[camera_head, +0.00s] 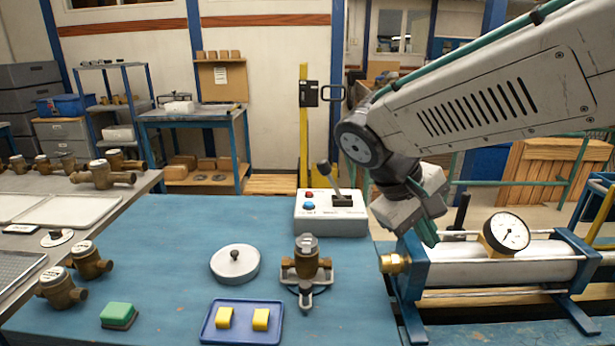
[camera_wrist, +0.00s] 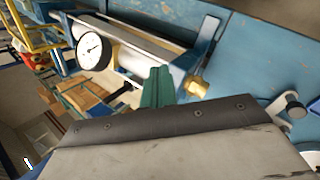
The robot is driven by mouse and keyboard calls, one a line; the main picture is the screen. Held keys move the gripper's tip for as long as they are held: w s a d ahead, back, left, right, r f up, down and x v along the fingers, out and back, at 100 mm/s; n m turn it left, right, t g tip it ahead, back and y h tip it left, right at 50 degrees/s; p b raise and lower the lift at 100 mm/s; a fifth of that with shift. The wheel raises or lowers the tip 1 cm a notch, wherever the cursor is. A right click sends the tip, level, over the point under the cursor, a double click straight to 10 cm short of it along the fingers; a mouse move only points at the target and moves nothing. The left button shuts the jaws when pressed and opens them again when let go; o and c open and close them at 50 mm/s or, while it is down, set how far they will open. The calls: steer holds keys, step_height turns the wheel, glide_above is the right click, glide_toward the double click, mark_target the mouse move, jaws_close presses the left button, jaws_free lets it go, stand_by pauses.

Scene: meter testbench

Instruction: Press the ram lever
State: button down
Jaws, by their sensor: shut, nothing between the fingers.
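A grey control box (camera_head: 312,213) stands at the back of the blue bench, with a red button, a blue button and a black-knobbed lever (camera_head: 333,182) tilted to the left. A second dark upright handle (camera_head: 461,212) shows behind the ram cylinder (camera_head: 470,262); I cannot tell which one is the ram lever. My gripper (camera_head: 428,236) points down, right of the box and by the cylinder's left end, apart from the lever. Its green fingers (camera_wrist: 158,88) are shut and empty in the wrist view. The cylinder (camera_wrist: 140,57) also shows there.
A dial gauge (camera_head: 507,233) sits on the cylinder, and a brass fitting (camera_head: 393,263) on its left end. A brass meter (camera_head: 306,262) stands in a clamp in front of the box. A round grey lid (camera_head: 235,263) and a blue tray (camera_head: 242,334) lie left of it.

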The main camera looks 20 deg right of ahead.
mark_target(332, 182)
steer(key=w+a+n+t+h, duration=0.2)
steer(key=w+a+h, duration=0.15)
steer(key=w, duration=0.65)
steer(key=w+a+n+t+h, duration=0.1)
steer(key=w+a+t+h, duration=0.1)
steer(key=w+h, duration=0.5)
steer(key=w+a+f+n+t, duration=0.2)
steer(key=w+a+f+t, duration=0.1)
steer(key=w+a, duration=0.4)
steer(key=w+a+f+n+t, duration=0.3)
steer(key=w+a+f+t, duration=0.1)
steer(key=w+a+t, duration=0.2)
steer(key=w+a, duration=0.1)
steer(key=a, duration=0.1)
steer(key=shift+a+f+y, duration=0.2)
steer(key=shift+a+y, duration=0.1)
steer(key=shift+y, duration=0.05)
steer(key=shift+w+d, duration=0.1)
steer(key=x, duration=1)
steer(key=shift+s+d+r, duration=0.1)
steer(key=shift+d+r, duration=0.1)
steer(key=shift+d, duration=0.4)
steer(key=shift+s+d+r, duration=0.15)
steer(key=shift+d+r, duration=0.1)
steer(key=shift+d, duration=0.4)
steer(key=shift+d+r, duration=0.15)
steer(key=shift+d, duration=0.45)
